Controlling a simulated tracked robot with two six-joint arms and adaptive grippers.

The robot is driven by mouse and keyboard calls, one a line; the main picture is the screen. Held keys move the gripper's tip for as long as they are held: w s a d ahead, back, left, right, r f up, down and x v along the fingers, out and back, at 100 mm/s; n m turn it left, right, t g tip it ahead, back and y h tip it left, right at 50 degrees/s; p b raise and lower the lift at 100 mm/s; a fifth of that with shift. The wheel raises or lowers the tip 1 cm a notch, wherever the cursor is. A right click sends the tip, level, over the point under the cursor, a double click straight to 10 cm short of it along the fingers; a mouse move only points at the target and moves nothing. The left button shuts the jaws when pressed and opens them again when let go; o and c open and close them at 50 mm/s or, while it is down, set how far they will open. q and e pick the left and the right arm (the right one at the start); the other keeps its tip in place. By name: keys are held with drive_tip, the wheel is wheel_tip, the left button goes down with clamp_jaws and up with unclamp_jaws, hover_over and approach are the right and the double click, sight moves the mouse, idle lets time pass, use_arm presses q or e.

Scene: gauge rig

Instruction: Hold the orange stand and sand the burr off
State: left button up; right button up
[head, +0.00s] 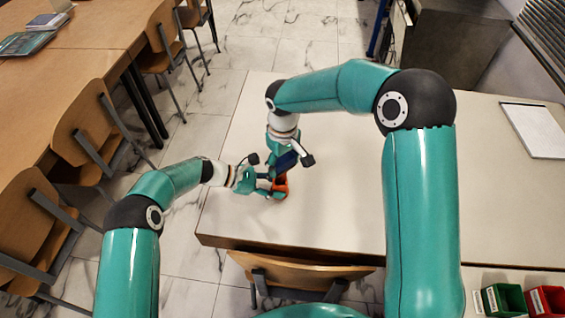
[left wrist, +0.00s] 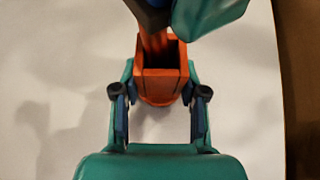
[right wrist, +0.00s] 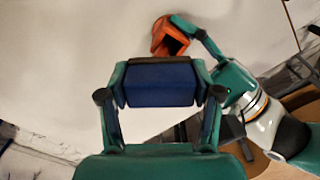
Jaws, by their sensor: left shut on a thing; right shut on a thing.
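The orange stand (head: 281,187) is on the pale table near its front left edge. In the left wrist view its open box-shaped body (left wrist: 160,88) sits between the fingers of my left gripper (left wrist: 159,80), which is shut on it. My right gripper (right wrist: 160,78) is shut on a dark blue block with a dark face, the sanding block (right wrist: 160,88). In the head view the block (head: 287,160) is just above the stand. In the right wrist view the stand (right wrist: 163,38) shows beyond the block. I cannot make out the burr or whether the block touches the stand.
A white notepad (head: 535,130) lies at the table's right. Green (head: 503,300) and red (head: 545,301) bins stand at the lower right. A wooden chair (head: 295,272) is at the front edge. The tabletop between my arms is clear.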

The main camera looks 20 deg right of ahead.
drive_tip(key=shift+s+f, duration=0.2)
drive_tip(key=shift+f, duration=0.1)
drive_tip(key=shift+s+a, duration=0.2)
drive_tip(key=shift+a, duration=0.6)
drive_tip(key=shift+s+a, duration=0.15)
drive_tip(key=shift+a, duration=0.6)
drive_tip(key=shift+w+d+r, duration=0.1)
drive_tip(key=shift+w+d, duration=0.15)
drive_tip(key=shift+d, duration=0.6)
drive_tip(key=shift+w+d, duration=0.2)
drive_tip(key=shift+d, duration=0.55)
drive_tip(key=shift+a, duration=0.15)
drive_tip(key=shift+s+a, duration=0.25)
drive_tip(key=shift+a, duration=0.5)
drive_tip(key=shift+s+a, duration=0.2)
drive_tip(key=shift+a, duration=0.5)
